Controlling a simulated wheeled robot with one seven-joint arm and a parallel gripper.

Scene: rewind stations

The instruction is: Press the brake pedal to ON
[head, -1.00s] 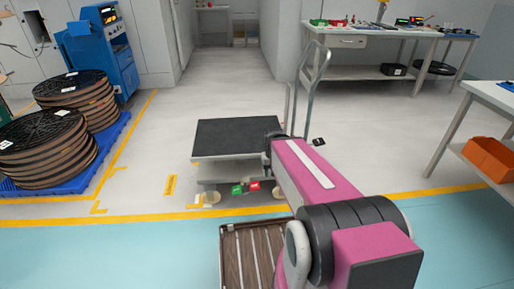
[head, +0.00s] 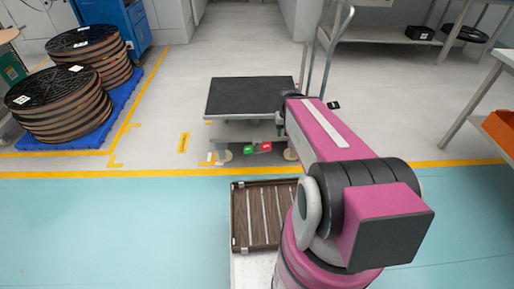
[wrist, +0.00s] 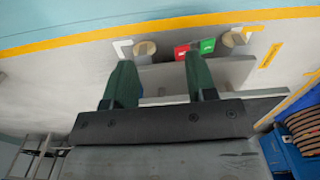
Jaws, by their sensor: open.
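The brake pedals are a small green one (head: 250,149) and a red one (head: 265,147), side by side low on the near end of a platform cart (head: 250,97). The wrist view shows the scene turned over, with the red pedal (wrist: 182,51) left of the green pedal (wrist: 207,46). Which pedal is pressed I cannot tell. My gripper (wrist: 159,60) is open with nothing between its two green fingers. In the wrist view one fingertip lines up with the pedals; contact is not visible. In the head view my gripper is mostly hidden by my arm.
Cart wheels (head: 225,155) stand near the yellow floor line (head: 150,173). A blue pallet (head: 105,125) with stacked reels (head: 85,50) stands at left. A table (head: 480,95) with an orange bin (head: 500,128) is at right. Floor left of the cart is clear.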

